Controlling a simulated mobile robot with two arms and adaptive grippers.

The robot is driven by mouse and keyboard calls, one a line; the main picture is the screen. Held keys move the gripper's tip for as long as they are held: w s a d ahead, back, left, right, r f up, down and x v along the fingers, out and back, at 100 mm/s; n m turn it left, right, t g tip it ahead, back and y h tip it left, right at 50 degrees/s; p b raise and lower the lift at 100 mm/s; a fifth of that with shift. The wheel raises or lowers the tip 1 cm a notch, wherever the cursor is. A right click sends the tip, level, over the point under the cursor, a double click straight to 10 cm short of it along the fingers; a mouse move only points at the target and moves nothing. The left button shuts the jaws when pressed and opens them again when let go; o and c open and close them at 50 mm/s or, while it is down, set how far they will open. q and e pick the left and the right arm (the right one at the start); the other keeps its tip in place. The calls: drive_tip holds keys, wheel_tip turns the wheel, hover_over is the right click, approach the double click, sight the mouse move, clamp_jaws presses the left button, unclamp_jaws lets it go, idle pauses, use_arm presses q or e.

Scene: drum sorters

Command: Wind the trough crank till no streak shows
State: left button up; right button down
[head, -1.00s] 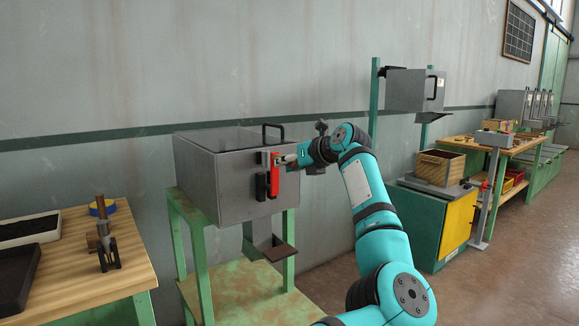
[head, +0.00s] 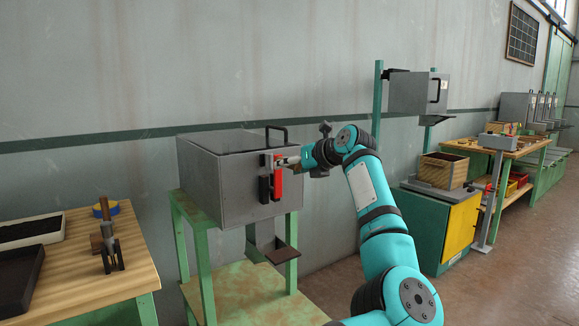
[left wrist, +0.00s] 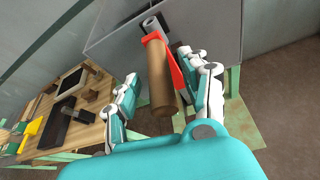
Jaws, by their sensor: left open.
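A grey metal box (head: 235,190) with a black top handle stands on a green frame. On its front is a crank with a red arm (head: 278,181), hanging downward, beside a black upright grip (head: 265,188). My left gripper (head: 283,161) is at the upper part of the red arm. In the left wrist view the crank's brown wooden handle (left wrist: 160,82) and red arm (left wrist: 175,68) lie between the spread fingers of my left gripper (left wrist: 165,88). The fingers are apart from the handle. I see no streak. My right gripper is not in view.
A metal chute with a brown lip (head: 281,255) hangs below the box. A green-yellow cabinet (head: 445,225) with a wooden crate stands at right. Bare floor lies between.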

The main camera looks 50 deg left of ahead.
use_arm(q)
drive_tip(key=v, duration=1.1)
drive_tip(key=shift+d, duration=0.3)
drive_tip(key=shift+r, duration=0.2)
